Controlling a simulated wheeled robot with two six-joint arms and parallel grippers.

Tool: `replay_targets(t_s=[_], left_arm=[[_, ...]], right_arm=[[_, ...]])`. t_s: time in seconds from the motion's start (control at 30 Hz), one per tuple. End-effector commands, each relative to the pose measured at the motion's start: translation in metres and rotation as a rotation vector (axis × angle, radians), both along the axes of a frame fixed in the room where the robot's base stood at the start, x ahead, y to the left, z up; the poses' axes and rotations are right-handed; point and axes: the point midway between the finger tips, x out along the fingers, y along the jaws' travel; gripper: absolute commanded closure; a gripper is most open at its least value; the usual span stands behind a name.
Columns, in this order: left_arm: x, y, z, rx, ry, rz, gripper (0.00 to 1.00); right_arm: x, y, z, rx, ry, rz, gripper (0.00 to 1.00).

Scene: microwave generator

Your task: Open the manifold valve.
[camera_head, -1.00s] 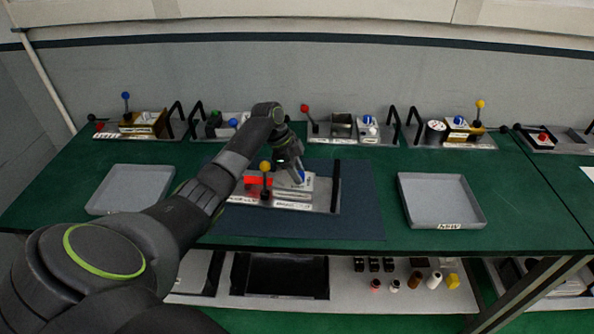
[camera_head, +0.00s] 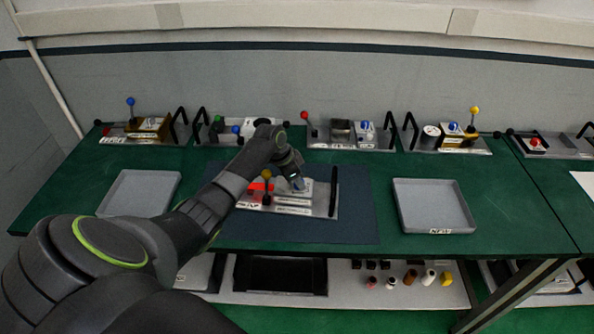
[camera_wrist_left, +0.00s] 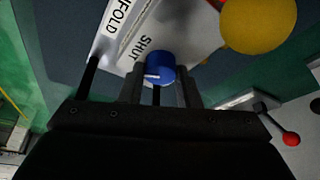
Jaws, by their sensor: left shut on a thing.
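The unit on the dark mat carries a white block marked "MANIFOLD" and "SHUT" (camera_wrist_left: 122,45). A blue knob (camera_wrist_left: 158,70) with a white pointer line stands on it in the left wrist view, by the word "SHUT". My left gripper (camera_wrist_left: 160,88) is shut on the blue knob, one finger on each side. In the head view my left gripper (camera_head: 297,183) reaches down onto the metal plate unit (camera_head: 322,203) and hides the knob. A yellow ball lever (camera_head: 267,174) stands to the left of the gripper; its ball fills the wrist view's upper right. My right gripper is not in view.
Grey trays stand left (camera_head: 142,193) and right (camera_head: 433,206) of the dark mat (camera_head: 350,225). Similar units with levers and knobs line the back of the green bench (camera_head: 520,215). A lower shelf holds small bottles (camera_head: 410,276). The mat's front part is clear.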

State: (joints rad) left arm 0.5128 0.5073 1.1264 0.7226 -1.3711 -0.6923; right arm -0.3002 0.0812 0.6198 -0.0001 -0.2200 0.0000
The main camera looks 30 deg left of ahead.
Motion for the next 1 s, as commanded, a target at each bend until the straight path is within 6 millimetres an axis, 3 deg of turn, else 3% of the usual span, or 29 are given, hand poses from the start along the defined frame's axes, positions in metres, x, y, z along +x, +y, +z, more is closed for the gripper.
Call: replay_targets(t_s=[0.03,0.3,1.0], left_arm=[[0.0,-0.001,0.007,0.0,-0.001,0.041,0.93],[0.0,-0.003,0.004,0.0,-0.002,0.298,0.93],[0.0,-0.006,0.001,-0.001,-0.002,0.903,0.93]], right_arm=[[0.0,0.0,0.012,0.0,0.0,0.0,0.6],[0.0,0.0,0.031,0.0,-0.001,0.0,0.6],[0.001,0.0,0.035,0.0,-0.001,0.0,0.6]])
